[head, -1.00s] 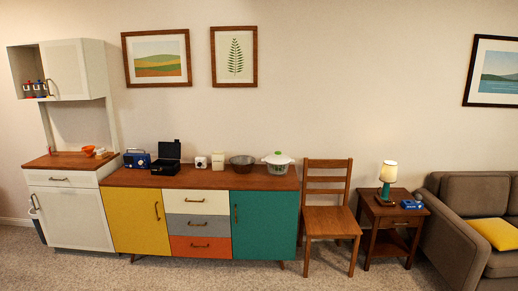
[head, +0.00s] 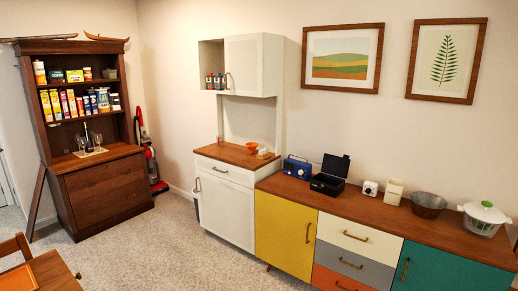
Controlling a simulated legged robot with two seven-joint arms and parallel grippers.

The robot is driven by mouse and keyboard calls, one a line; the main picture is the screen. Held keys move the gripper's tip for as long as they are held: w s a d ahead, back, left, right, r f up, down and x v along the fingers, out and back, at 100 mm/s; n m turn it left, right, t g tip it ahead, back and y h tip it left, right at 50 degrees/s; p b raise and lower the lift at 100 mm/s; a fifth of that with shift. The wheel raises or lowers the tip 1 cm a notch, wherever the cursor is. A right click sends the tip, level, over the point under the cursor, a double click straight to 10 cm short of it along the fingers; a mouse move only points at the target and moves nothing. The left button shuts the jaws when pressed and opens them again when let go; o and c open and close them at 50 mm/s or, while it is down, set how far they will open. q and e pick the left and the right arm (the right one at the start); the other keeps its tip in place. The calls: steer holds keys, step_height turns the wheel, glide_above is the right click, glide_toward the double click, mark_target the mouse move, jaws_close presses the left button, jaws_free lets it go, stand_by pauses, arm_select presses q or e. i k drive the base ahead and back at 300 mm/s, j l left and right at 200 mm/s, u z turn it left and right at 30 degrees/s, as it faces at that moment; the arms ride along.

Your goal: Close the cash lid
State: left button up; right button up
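The black cash box (head: 328,183) stands on the wooden top of the colourful sideboard in the head view, right of a blue radio. Its lid (head: 336,165) is open and tilted up at the back. Neither of my grippers shows in the head view.
The blue radio (head: 298,168) is close to the box on its left, and a small white clock (head: 370,188) stands to its right. The sideboard (head: 285,230) is below. Open carpet (head: 165,245) lies in front. A chair and table edge (head: 45,272) are at lower left.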

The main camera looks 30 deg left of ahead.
mark_target(332, 165)
steer(key=i+j+u, duration=0.1)
steer(key=i+j, duration=0.2)
steer(key=i, duration=0.15)
steer(key=i+j+u, duration=0.1)
steer(key=i, duration=0.35)
steer(key=i+j+u, duration=0.1)
steer(key=i+j, duration=0.2)
steer(key=i, duration=0.15)
steer(key=i+j, duration=0.2)
steer(key=i, duration=0.25)
steer(key=i+u, duration=0.1)
steer(key=i, duration=0.75)
